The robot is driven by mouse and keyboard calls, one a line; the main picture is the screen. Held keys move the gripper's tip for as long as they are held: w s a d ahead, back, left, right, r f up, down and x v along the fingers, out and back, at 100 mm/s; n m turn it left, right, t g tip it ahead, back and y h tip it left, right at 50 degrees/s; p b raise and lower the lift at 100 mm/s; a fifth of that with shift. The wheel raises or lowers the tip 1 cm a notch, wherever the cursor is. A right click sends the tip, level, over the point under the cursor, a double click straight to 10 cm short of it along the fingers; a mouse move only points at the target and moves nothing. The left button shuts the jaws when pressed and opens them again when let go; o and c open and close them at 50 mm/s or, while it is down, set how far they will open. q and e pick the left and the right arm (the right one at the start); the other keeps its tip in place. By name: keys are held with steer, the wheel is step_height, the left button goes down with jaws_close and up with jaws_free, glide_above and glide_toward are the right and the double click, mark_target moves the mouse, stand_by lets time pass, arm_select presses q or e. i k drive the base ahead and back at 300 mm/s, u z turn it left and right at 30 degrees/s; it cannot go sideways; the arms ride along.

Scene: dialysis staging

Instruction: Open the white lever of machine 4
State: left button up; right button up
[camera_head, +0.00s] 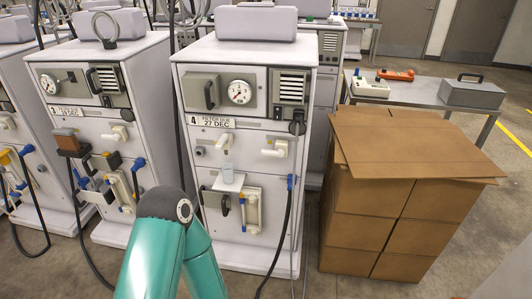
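Machine 4 (245,105) is the white cabinet in the middle, with a "4" beside its "FILTER DUE 27 DEC" label (212,121). A white lever (275,148) lies roughly level on the right of its front panel. Another white fitting (223,141) sits to its left, above a small clear container on a white shelf (229,183). A cream handle-like part (251,211) is lower down. I cannot tell which of these white parts the task names. A teal arm of mine rises from the bottom, in front of the cabinet's lower left. Neither gripper shows.
Machine 3 (105,100) stands close on the left, with a similar panel and hoses. A stack of cardboard boxes (385,215) stands close on the right. Behind it, a table (425,90) holds a grey box (472,93) and devices. A dark hose (285,225) hangs down machine 4's right side.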

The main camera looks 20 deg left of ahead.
mark_target(280, 152)
steer(key=z, duration=0.1)
steer(key=i, duration=1)
steer(key=u, duration=0.1)
